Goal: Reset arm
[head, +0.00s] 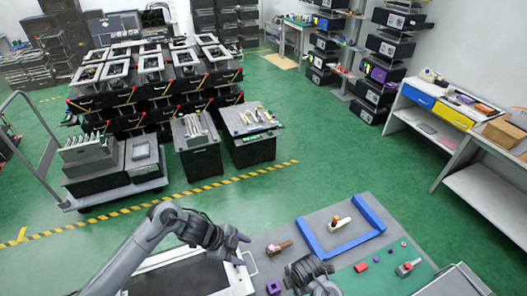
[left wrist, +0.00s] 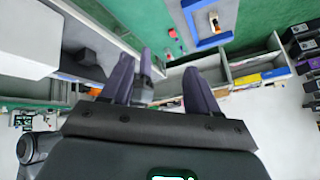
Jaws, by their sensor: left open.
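My left gripper (head: 241,247) is above the left edge of the grey work surface in the head view. Its purple fingers are apart and empty; they also show in the left wrist view (left wrist: 158,75). A lever fixture with a brown handle (head: 280,247) lies just to its right, apart from it. Another lever with an orange knob (head: 340,222) stands inside a blue U-shaped frame (head: 372,209). A third lever with a red handle (head: 408,267) is on the green board. My right arm's dark end (head: 310,270) is at the bottom; its fingertips are not clear.
Small red and purple blocks (head: 361,266) lie on the green board (head: 385,282). A purple block (head: 274,287) is near the bottom edge. A black panel with a pale frame (head: 185,280) is below my left arm. Green floor (head: 260,195) lies beyond the work surface.

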